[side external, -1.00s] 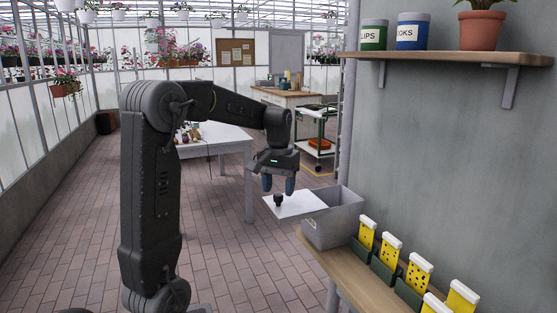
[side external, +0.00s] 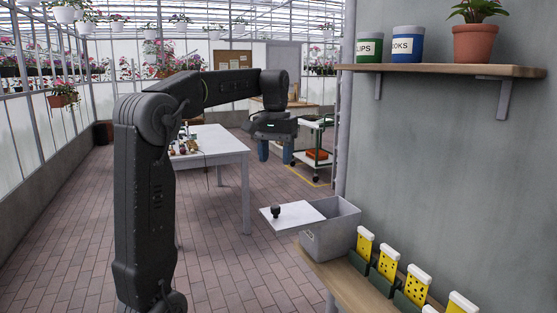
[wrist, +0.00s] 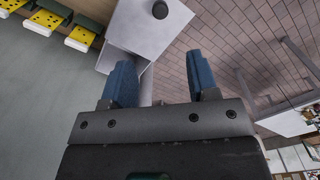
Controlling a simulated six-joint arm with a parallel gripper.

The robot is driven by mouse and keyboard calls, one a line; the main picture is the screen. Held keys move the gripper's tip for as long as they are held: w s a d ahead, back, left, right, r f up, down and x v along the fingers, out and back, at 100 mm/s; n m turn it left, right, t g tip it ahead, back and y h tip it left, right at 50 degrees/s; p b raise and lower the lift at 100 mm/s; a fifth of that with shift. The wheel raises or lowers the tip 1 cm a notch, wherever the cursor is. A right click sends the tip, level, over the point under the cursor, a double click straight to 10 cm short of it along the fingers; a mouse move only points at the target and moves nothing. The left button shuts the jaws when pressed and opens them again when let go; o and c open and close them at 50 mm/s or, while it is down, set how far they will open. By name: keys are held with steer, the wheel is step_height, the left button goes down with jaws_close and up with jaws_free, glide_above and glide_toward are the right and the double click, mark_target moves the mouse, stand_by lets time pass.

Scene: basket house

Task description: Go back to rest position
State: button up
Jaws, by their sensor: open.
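My gripper (side external: 275,150) is open and empty, with its two blue fingers pointing down. It hangs in the air above and beyond a white panel (side external: 300,214). The panel lies level beside a grey bin (side external: 332,236) and seems to rest at its rim. A small black knob (side external: 276,210) stands on the panel, apart from my gripper. In the wrist view, my open fingers (wrist: 160,82) have nothing between them, and the panel (wrist: 150,32) with its knob (wrist: 159,9) shows beyond them.
A wooden shelf (side external: 322,261) holds yellow cards in dark green holders (side external: 362,264) at the lower right. An upper shelf (side external: 430,68) carries labelled tins and a potted plant. A white table (side external: 222,147) with small items stands behind my arm. Brick floor is open around it.

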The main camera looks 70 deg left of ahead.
steer(key=s+d+f+m+t+y, duration=0.1)
steer(key=d+f+m, duration=0.1)
steer(key=d, duration=0.5)
steer(key=s+d+f+m+t, duration=0.1)
steer(key=s+d+m, duration=0.1)
steer(key=d, duration=0.6)
steer(key=s+d+f+m+t+h, duration=0.1)
steer(key=s+d+f+m+t, duration=0.2)
steer(key=d, duration=0.7)
steer(key=s+f+m, duration=0.2)
steer(key=s+f, duration=0.2)
steer(key=f, duration=0.1)
steer(key=shift+s+d+f+t, duration=0.2)
steer(key=shift+s+t, duration=0.1)
steer(key=shift+s, duration=0.1)
